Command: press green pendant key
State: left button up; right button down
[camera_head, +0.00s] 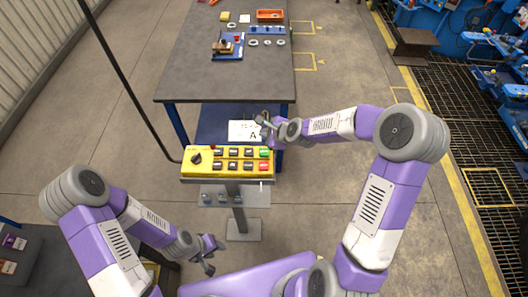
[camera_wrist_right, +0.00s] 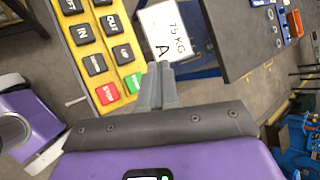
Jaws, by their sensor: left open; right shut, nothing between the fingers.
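The yellow pendant box (camera_head: 186,171) stands on a post in the middle of the head view, with a black knob and two rows of black keys. The green key (camera_head: 265,153) is at its right end, above the red key (camera_head: 264,166). My right gripper (camera_head: 262,126) is shut and empty, just beyond the green key's end of the box. In the right wrist view its closed fingertips (camera_wrist_right: 162,67) appear beside the green key (camera_wrist_right: 132,82), whose edge is partly hidden by the fingers; I cannot tell the gap. My left gripper (camera_head: 213,256) is open and empty, low left of the post.
A sign marked "75 KG A" (camera_head: 240,131) is behind the box. A dark worktable (camera_head: 190,70) behind it holds an orange bin (camera_head: 270,15), a blue fixture (camera_head: 231,53) and several rings. A black pole rises left of the box.

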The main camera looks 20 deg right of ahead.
jog(key=b, duration=0.5)
send_over(265, 153)
notch_tip(265, 153, down, 7)
jog(key=shift+s+f, duration=0.1)
jog(key=shift+f+b, duration=0.35)
jog(key=shift+f, duration=0.1)
jog(key=shift+f, duration=0.1)
dwell(1.2)
jog(key=shift+f+b, duration=0.3)
jog(key=shift+b, duration=0.3)
jog(key=shift+f+b, duration=0.5)
dwell(0.4)
jog(key=shift+r, duration=0.1)
jog(key=shift+r+p, duration=0.55)
jog(key=shift+r, duration=0.25)
